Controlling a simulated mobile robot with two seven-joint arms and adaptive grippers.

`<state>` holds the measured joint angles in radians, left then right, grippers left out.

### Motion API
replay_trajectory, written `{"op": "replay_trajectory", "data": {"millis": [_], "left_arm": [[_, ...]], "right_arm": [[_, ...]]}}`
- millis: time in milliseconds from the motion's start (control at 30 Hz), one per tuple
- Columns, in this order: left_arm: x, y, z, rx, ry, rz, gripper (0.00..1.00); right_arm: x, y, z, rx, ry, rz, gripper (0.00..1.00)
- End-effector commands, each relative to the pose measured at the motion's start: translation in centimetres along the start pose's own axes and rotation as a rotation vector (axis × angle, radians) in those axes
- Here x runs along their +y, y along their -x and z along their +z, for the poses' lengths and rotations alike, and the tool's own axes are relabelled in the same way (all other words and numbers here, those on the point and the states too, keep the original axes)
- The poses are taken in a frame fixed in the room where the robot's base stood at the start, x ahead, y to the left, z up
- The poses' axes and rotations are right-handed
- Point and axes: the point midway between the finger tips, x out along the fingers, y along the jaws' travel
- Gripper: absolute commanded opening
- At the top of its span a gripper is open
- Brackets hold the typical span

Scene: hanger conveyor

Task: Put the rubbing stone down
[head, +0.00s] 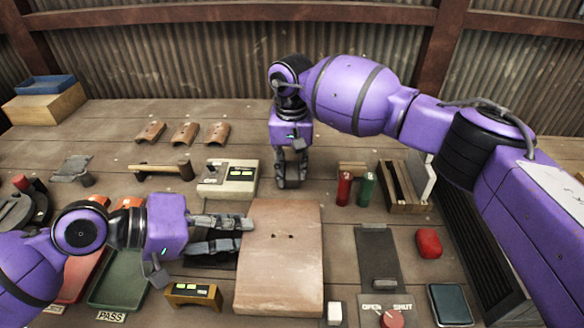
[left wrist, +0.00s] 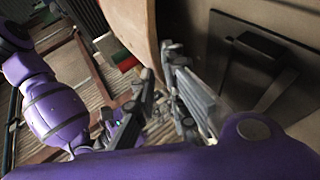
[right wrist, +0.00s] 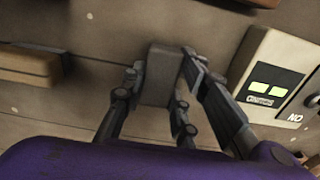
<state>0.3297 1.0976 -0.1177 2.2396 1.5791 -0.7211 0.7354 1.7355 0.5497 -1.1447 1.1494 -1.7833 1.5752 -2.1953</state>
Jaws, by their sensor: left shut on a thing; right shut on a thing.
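The rubbing stone (right wrist: 163,72) is a small grey block between the fingers of my right gripper (right wrist: 165,85) in the right wrist view. In the head view my right gripper (head: 291,182) points down at the tabletop, behind the tan slab (head: 279,260); the fingers mostly hide the stone there. I cannot tell whether the stone touches the table. My left gripper (head: 248,230) is shut on the slab's left edge. The slab's edge (left wrist: 143,35) also shows beside the left fingers (left wrist: 165,85) in the left wrist view.
A box with green displays (head: 228,178) stands left of my right gripper. Red and green cylinders (head: 366,188) and a wooden rack (head: 405,190) stand to its right. A wooden-handled tool (head: 160,171) and several curved brown tiles (head: 183,133) lie at left. The table behind is clear.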

Motion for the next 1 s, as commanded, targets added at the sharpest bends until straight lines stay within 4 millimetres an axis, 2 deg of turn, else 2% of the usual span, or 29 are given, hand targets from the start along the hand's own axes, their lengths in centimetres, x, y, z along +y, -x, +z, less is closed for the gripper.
{"op": "replay_trajectory", "data": {"millis": [300,333,467,800,867,1000], "left_arm": [[-0.3,0.0,0.1,-0.004,0.007,-0.007,0.0],[-0.3,0.0,0.1,-0.004,0.007,-0.007,0.0],[-0.3,0.0,0.1,-0.003,0.007,-0.007,0.0],[-0.3,0.0,0.1,-0.003,0.007,-0.006,0.0],[-0.3,0.0,0.1,-0.003,0.007,-0.006,0.0],[-0.3,0.0,0.1,-0.003,0.007,-0.006,0.0]], "right_arm": [[0.0,-0.2,-0.1,0.002,-0.001,-0.001,0.0],[0.0,-0.2,-0.1,0.001,-0.001,-0.001,0.3],[0.0,-0.2,-0.1,0.001,-0.001,-0.001,0.47],[0.0,0.1,-0.1,0.002,-0.001,-0.001,0.47],[0.0,0.6,-0.1,0.002,-0.001,-0.001,0.47],[0.0,2.9,-0.2,0.006,-0.001,-0.002,0.47]]}}
